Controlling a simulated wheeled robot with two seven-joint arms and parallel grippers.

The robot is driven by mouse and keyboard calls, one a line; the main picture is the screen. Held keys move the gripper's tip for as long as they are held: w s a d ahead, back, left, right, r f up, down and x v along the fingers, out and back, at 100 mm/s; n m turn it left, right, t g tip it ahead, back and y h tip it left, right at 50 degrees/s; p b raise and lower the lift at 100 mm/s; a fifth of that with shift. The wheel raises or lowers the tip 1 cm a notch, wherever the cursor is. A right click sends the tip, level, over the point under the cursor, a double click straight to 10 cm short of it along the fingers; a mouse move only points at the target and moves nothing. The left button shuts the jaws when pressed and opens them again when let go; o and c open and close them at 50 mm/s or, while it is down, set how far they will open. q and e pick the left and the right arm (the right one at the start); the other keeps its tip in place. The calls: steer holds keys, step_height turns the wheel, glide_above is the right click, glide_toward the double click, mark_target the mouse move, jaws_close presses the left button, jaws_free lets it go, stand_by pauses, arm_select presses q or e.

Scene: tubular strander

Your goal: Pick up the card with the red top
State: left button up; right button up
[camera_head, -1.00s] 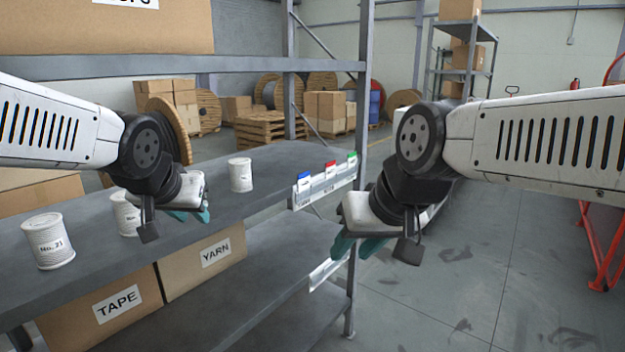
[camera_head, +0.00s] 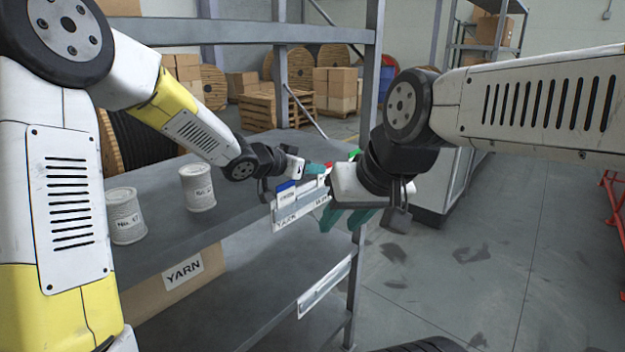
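The card with the red top (camera_head: 328,179) shows only partly, as a small red and white patch at the card rail on the shelf's edge. My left gripper (camera_head: 318,169) reaches across the shelf, its teal fingertips right at the red card; the view does not show whether they touch it or how far apart they are. The blue-topped card (camera_head: 286,190) stands to the left in the rail (camera_head: 290,220). The green-topped card (camera_head: 355,155) is partly hidden to the right. My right gripper (camera_head: 346,217), open and empty, hangs in front of the rail's right end and hides part of it.
Two white spools (camera_head: 199,187) labelled with numbers stand on the upper shelf (camera_head: 235,205), left of my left gripper. A YARN box (camera_head: 180,280) sits on the level below. A metal shelf post (camera_head: 358,270) rises by the rail's right end. The floor on the right is clear.

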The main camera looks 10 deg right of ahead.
arm_select(q)
steer(key=shift+x, duration=1.95)
steer(key=shift+w+a, duration=0.1)
steer(key=shift+w, duration=0.05)
jaws_close()
steer(key=shift+r, duration=0.1)
steer(key=shift+s+r, duration=0.2)
steer(key=s+d+r, duration=0.8)
steer(key=s+r, duration=0.2)
steer(key=r, duration=0.2)
steer(key=shift+s+d, duration=0.3)
steer(key=shift+s, duration=0.05)
